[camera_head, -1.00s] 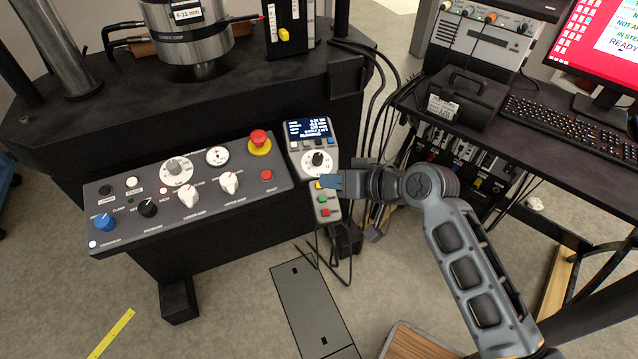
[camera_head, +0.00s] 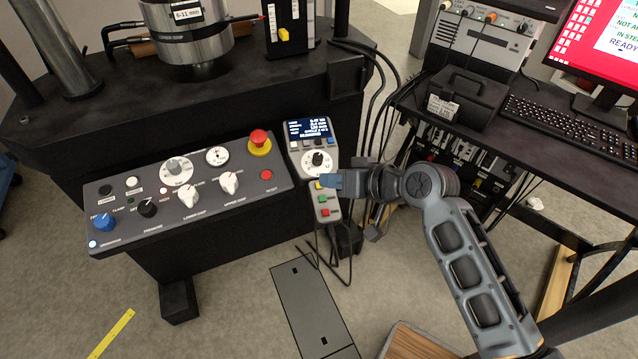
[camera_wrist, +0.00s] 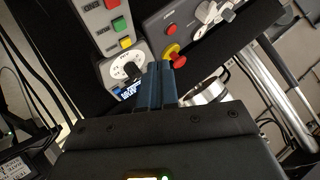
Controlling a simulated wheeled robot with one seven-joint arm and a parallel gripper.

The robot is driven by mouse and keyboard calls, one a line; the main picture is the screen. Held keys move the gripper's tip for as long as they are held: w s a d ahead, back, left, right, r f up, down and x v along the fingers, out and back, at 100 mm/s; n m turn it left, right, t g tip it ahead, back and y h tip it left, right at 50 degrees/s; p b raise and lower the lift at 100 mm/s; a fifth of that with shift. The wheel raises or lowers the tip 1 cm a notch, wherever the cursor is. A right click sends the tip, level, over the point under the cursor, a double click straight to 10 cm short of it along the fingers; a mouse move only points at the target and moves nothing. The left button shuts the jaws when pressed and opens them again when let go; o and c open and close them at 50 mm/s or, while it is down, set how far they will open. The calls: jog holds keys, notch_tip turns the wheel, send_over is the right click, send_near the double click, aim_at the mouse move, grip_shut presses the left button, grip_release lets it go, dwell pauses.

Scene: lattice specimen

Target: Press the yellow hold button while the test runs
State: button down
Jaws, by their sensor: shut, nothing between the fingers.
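The grey handheld pendant (camera_head: 304,163) has a lit blue display (camera_head: 308,128), a white dial (camera_head: 317,160), and a column of yellow, green and red buttons. The yellow button (camera_head: 318,185) sits just below the dial, partly covered by my gripper (camera_head: 322,181). My gripper is shut and empty, its blue fingertips coming in from the right at the yellow button. I cannot tell whether they touch it or press it down. In the wrist view the yellow button (camera_wrist: 125,42) shows to the upper left of the closed fingertips (camera_wrist: 160,66).
The control panel (camera_head: 140,215) with knobs and a red emergency stop (camera_head: 259,140) is left of the pendant. Cables hang behind and below it. A black desk (camera_head: 560,160) with keyboard (camera_head: 570,130) and monitor (camera_head: 600,45) stands at right.

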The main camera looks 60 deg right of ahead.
jog(key=r, duration=0.1)
jog(key=w+d+r, duration=0.1)
jog(key=r, duration=0.1)
jog(key=r+b, duration=0.1)
jog(key=shift+w+d+r, duration=0.25)
jog(key=shift+d, duration=0.1)
jog(key=shift+f, duration=0.1)
jog(key=f+b, duration=0.2)
jog(key=w+f+b, duration=0.1)
jog(key=f+b, duration=0.2)
jog(key=d+f+b, duration=0.1)
jog(key=f+b, duration=0.1)
jog(key=shift+w+f+b, duration=0.2)
jog(key=shift+w+b, duration=0.1)
jog(key=shift+w+d+f, duration=0.15)
jog(key=shift+f, duration=0.35)
